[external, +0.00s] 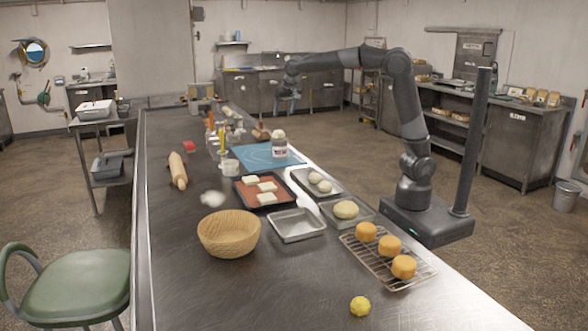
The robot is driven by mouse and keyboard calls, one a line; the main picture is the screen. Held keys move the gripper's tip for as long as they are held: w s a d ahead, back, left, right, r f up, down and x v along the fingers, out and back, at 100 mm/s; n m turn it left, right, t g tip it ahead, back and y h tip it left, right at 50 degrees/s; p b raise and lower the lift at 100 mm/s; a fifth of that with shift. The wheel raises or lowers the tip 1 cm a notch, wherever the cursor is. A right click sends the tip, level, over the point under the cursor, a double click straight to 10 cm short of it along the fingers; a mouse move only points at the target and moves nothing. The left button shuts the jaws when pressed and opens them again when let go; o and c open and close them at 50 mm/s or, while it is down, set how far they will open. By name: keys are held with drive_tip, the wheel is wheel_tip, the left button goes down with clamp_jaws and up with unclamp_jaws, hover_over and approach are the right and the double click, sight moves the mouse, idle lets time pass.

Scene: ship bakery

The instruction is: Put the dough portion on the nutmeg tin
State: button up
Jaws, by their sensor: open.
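A small pale tin with a dark label (280,152), which looks like the nutmeg tin, stands on the blue mat. A pale rounded lump that looks like a dough portion (278,134) rests on top of it. The label is too small to read.
The blue mat (252,158) lies mid-counter. Near it are a tray with white slabs (246,197), an empty metal tray (297,225), a larger dough piece (345,209), a wooden bowl (229,240), a rolling pin (178,170) and a rack of cakes (415,275). The near-left counter is clear.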

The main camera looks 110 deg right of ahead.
drive_tip(key=s+a+n+t+y, duration=0.2)
drive_tip(key=s+a+n, duration=0.15)
drive_tip(key=a, duration=0.75)
drive_tip(key=s+a+n+t+y, duration=0.15)
drive_tip(key=a+n, duration=0.25)
drive_tip(key=a, duration=0.8)
drive_tip(key=s+a+f+n, duration=0.3)
drive_tip(key=s+a, duration=0.3)
drive_tip(key=a, duration=0.2)
drive_tip(key=s+a+f+n+t, duration=0.1)
drive_tip(key=s+a+f+n, duration=0.2)
drive_tip(key=s+a+n, duration=0.2)
drive_tip(key=s+a+y, duration=0.1)
drive_tip(key=s+a, duration=0.1)
drive_tip(key=a, duration=0.2)
